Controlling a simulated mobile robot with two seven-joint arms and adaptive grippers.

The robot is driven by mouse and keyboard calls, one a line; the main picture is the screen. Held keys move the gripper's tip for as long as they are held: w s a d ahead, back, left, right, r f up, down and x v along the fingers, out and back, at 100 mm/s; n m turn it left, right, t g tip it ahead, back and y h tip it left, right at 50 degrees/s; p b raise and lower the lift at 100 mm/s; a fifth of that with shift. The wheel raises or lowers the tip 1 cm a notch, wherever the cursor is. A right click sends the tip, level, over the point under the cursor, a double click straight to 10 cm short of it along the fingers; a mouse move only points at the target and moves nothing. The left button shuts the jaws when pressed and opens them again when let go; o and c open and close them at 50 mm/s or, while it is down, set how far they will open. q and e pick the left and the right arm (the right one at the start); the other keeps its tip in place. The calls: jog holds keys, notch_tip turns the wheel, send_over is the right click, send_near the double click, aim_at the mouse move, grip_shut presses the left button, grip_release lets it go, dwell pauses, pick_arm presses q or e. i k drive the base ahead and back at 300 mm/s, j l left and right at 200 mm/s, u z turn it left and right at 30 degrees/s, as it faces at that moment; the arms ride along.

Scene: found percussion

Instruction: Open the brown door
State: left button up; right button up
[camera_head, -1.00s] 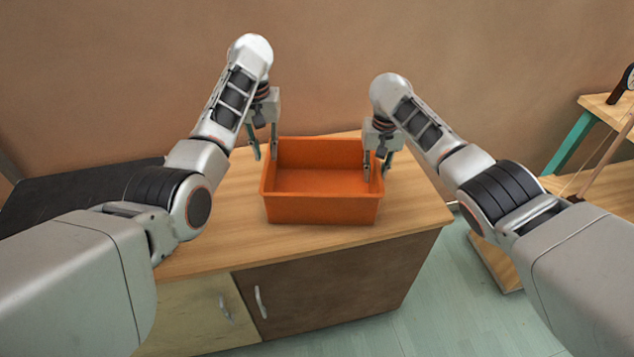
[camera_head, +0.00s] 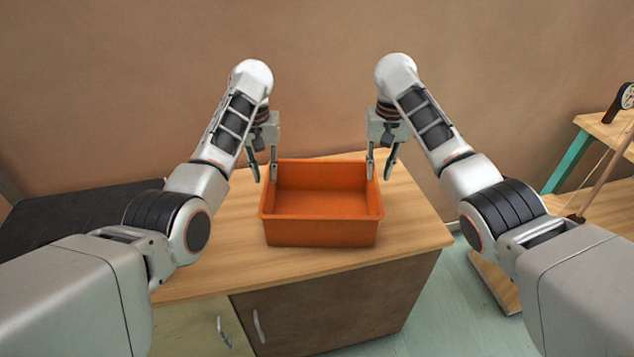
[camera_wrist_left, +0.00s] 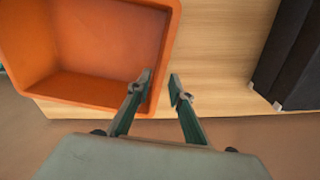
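The brown door (camera_head: 332,311) is the dark front of the cabinet under the tabletop, with a pale curved handle (camera_head: 259,326) near its left edge. It looks closed, and its lower part is cut off in the head view. My left gripper (camera_head: 265,180) is open above the tabletop at the left rim of an orange tray (camera_head: 320,228). In the left wrist view, its fingers (camera_wrist_left: 160,80) are apart, one over the tray's side and one over bare wood. My right gripper (camera_head: 379,179) is open at the tray's right rim. Neither gripper is near the handle.
A pale door (camera_head: 190,325) with its own handle (camera_head: 223,332) is left of the brown one. The wooden tabletop (camera_head: 410,225) is clear around the tray. A black surface (camera_head: 75,212) lies to the left. A wooden stand (camera_head: 600,203) is at the right. Green floor (camera_head: 455,310) shows beside the cabinet.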

aim_at(303, 318)
jog(key=k, duration=1)
